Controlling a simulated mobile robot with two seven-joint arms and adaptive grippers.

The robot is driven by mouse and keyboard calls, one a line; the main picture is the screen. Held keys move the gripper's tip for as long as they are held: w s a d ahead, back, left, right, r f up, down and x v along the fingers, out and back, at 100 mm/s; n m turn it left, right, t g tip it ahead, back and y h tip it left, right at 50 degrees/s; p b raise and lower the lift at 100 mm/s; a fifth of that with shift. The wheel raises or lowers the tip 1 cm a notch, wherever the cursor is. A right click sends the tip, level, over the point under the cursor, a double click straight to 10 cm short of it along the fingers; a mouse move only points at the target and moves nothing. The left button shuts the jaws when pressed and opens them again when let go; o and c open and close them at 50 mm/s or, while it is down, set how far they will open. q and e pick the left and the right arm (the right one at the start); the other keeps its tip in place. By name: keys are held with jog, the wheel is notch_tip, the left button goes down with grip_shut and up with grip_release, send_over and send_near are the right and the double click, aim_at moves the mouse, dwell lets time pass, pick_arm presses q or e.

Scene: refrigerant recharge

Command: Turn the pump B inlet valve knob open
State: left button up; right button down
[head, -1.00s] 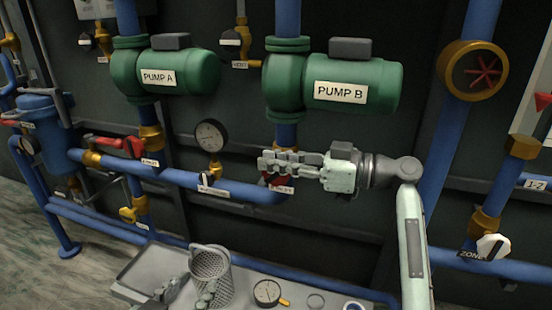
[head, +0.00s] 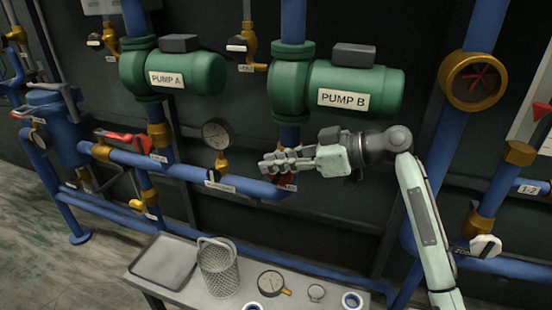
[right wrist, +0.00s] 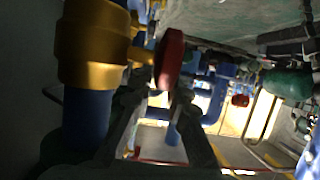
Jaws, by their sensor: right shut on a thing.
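The pump B inlet valve knob is red (head: 287,181) and sits on the pipe below the green pump labelled PUMP B (head: 343,99). My right gripper (head: 268,165) reaches in from the right and is shut on this knob, covering much of it. In the right wrist view the red knob (right wrist: 170,58) shows edge-on at the fingertips, beside the brass valve body (right wrist: 92,45) on a blue pipe. The exact angle of the knob is hard to tell. My left gripper is not in view.
A pressure gauge (head: 216,134) stands on the blue pipe just left of my right gripper. Below are a bench with a tray (head: 163,262), a mesh basket (head: 218,270) and a loose gauge (head: 271,283). PUMP A (head: 182,76) is at upper left.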

jog(key=c, duration=1.5)
grip_release()
jog(key=shift+o, duration=0.2)
jog(key=shift+d, duration=0.1)
jog(key=s+d+r, duration=0.1)
jog(key=s+d, duration=0.1)
jog(key=d, duration=0.6)
jog(key=s+d+r, duration=0.1)
jog(key=s+d, duration=0.2)
jog(key=d, duration=0.4)
jog(key=shift+d, duration=0.4)
jog(key=shift+s, duration=0.1)
